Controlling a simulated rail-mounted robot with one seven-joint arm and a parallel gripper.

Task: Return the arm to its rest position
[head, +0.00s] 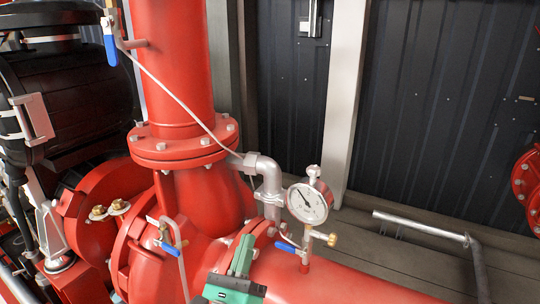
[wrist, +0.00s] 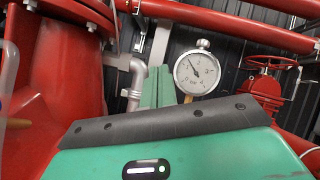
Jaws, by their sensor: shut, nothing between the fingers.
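My gripper (head: 242,254) is green and shows at the bottom edge of the head view, in front of the red pump pipework, with its fingers pointing up. In the wrist view its two green fingers (wrist: 157,84) stand side by side, closed together with nothing between them. The green gripper body with its black strip and small lit indicator fills the bottom of that view. The rest of my arm is out of sight.
A pressure gauge (head: 307,202) stands close to the right of my gripper, with a blue-handled valve (head: 288,242) below it. A thick red vertical pipe (head: 172,70) rises behind. A grey elbow pipe (head: 268,180) is between them. A metal rail (head: 420,224) is at right.

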